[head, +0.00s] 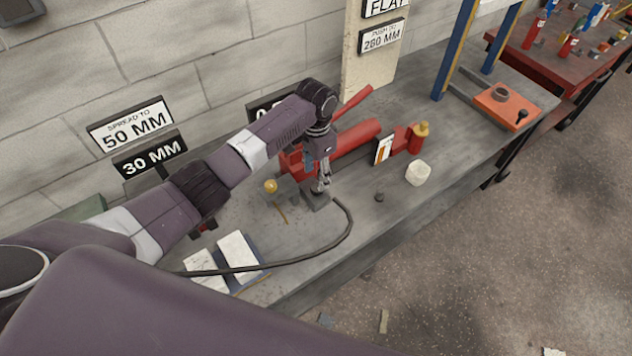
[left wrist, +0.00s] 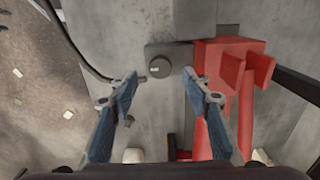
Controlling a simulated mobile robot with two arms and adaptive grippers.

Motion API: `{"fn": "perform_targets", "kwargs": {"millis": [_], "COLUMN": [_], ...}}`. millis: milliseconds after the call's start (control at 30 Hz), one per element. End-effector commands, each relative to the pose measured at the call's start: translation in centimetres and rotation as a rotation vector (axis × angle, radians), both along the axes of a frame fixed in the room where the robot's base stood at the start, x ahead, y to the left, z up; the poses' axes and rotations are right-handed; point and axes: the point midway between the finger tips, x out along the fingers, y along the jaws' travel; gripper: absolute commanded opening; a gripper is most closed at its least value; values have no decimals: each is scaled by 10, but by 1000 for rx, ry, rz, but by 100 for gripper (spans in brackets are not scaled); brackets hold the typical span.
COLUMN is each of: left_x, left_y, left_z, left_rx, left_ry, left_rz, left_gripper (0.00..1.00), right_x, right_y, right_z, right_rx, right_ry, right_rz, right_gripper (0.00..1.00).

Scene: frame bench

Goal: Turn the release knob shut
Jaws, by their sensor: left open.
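The release knob (left wrist: 160,67) is a small round pale-topped knob on a grey block (left wrist: 178,53), beside the red pump body (left wrist: 228,60), in the left wrist view. In the head view the grey block (head: 316,203) sits at the pump's near left end, and my gripper mostly hides the knob. My left gripper (head: 321,188) points down just over the block. In the left wrist view its two blue fingers (left wrist: 159,82) are apart, with the knob between and slightly beyond the tips. I cannot tell whether they touch it. My right gripper is not in view.
The red pump (head: 358,136) with its raised red handle (head: 353,102) lies along the bench (head: 290,275). A black hose (head: 345,240) curves in front of it. A white lump (head: 418,173) and pale blocks (head: 238,257) lie nearby. Signs read 50 MM (head: 131,124) and 30 MM (head: 150,155).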

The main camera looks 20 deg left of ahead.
Motion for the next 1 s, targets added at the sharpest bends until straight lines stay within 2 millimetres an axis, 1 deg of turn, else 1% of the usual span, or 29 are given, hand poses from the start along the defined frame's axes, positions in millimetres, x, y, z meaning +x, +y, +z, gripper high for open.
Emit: {"fn": "perform_targets", "kwargs": {"millis": [33, 100, 200, 333, 500, 1000], "left_x": [1, 1, 1, 0, 0, -1], "left_y": [0, 1, 1, 0, 1, 1], "left_z": [12, 26, 43, 56, 62, 62], "left_rx": [0, 1, 1, 1, 1, 1], "left_ry": [-4, -3, -2, 0, 2, 2], "left_rz": [0, 1, 1, 1, 1, 1], "left_gripper": [44, 44, 44, 44, 44, 44], "right_x": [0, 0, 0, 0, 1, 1], "right_y": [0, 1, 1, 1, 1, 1], "right_z": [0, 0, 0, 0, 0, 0], "right_rx": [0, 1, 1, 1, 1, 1], "right_ry": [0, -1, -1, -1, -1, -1], "right_rz": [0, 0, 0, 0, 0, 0], "right_gripper": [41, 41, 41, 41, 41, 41]}}
